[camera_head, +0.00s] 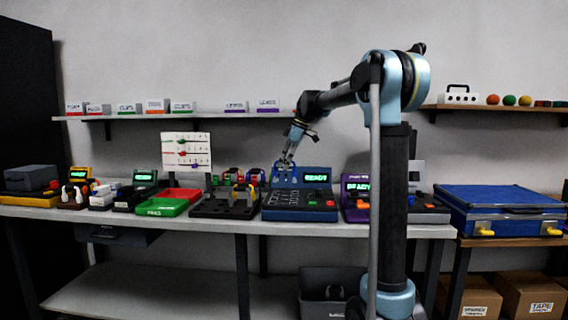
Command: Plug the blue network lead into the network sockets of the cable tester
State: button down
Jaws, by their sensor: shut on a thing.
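A blue cable tester (300,213) with a green-lit READY display (317,174) stands on the bench near the middle, with green and red buttons on its sloped front. My gripper (286,161) points down over the tester's back left part. It is shut on a small blue thing, the blue network lead (277,174), which shows as a loop at the fingertips. The lead's plugs and the network sockets are too small to make out. I cannot tell whether a plug is in a socket.
A dark rack (222,209) with several coloured leads stands directly left of the tester, beside green (161,207) and red trays. A purple device (354,211) stands close on the right. A blue case (500,199) lies farther right. Wall shelves (205,116) hold labelled boxes.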

jog(key=shift+w+d+f, duration=0.1)
jog(key=shift+w+f, duration=0.05)
jog(key=shift+w, duration=0.1)
jog(key=shift+f, duration=2.55)
jog(key=shift+s+f, duration=0.15)
jog(key=shift+f, duration=0.7)
dwell(0.9)
jog(key=c, duration=1.5)
grip_release()
jog(key=shift+o, duration=0.2)
jog(key=o, duration=0.5)
jog(key=shift+r, duration=0.1)
